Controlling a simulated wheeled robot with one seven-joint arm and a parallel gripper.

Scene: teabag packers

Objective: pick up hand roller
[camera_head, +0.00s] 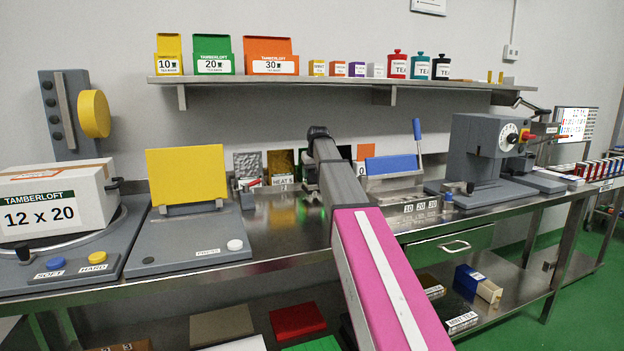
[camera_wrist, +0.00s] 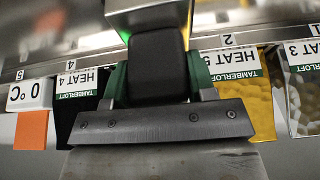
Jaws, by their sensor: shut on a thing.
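In the head view, my arm hides most of the gripper and the tool, in front of the wall-side row of hanging samples.
Labelled samples hang behind the tool, including a gold one (camera_wrist: 258,105) and an orange one (camera_wrist: 31,130). In the head view, a yellow-plated press (camera_head: 187,175) stands left, a blue-handled sealer (camera_head: 391,164) right. A loaded shelf (camera_head: 340,81) runs above.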

